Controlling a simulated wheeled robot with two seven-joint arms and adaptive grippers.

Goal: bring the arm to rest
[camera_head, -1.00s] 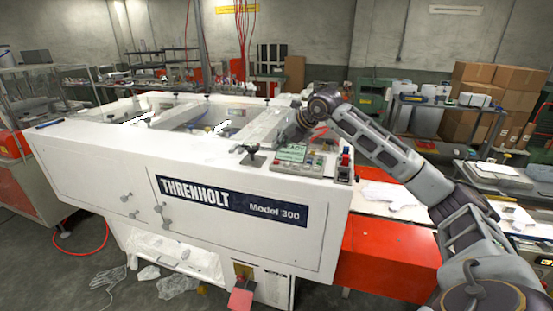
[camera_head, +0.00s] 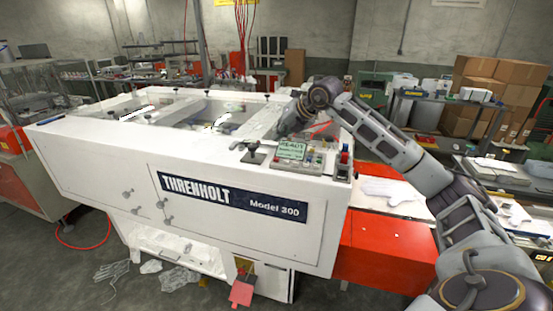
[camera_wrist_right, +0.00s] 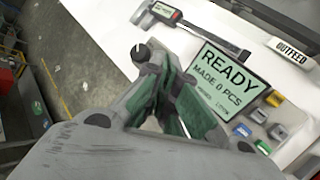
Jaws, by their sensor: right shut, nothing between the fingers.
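My right arm comes in from the right in the head view, bent at a raised joint above the white machine (camera_head: 110,146). Its right gripper (camera_head: 285,128) hangs over the machine's top, behind the control panel (camera_head: 297,158), and is partly hidden by my own wrist. In the right wrist view the gripper (camera_wrist_right: 166,88) is shut and empty. Its green and grey fingers are together, above the white top beside the screen (camera_wrist_right: 222,80) that reads READY, MADE 0 PCS. My left gripper is in neither view.
A caliper (camera_wrist_right: 180,28) lies on the machine top near the screen. Coloured buttons (camera_wrist_right: 257,115) sit beside it. A white outfeed table (camera_head: 408,208) with a glove (camera_head: 385,189) is at right. Cardboard boxes (camera_head: 485,95) stand behind. Crumpled clear gloves (camera_head: 178,279) lie on the floor.

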